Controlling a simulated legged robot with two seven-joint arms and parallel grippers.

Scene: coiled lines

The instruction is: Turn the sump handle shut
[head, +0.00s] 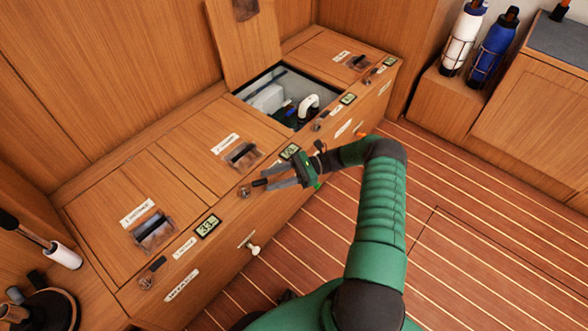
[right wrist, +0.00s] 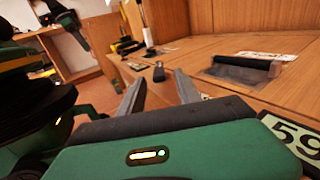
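A row of small lever handles lies along the front edge of the wooden locker top; their labels are too small to read, so I cannot tell which is the sump one. My right gripper (head: 272,178) is open at the middle lever. That lever has a black grip (head: 259,183) and a metal base (head: 244,193). In the right wrist view the two fingers (right wrist: 158,92) stand apart, and the black grip (right wrist: 158,72) shows ahead between them, with no clear contact. Another lever (head: 152,275) is at the front left. My left gripper is not in view.
An open hatch (head: 236,93) with its lid (head: 240,45) raised shows pipes inside. Digital displays (head: 207,226) sit along the edge; one reads 59 in the right wrist view (right wrist: 296,137). A white knob (head: 253,249) sticks out of the locker front. Bottles (head: 462,40) stand at the back right. The striped floor is clear.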

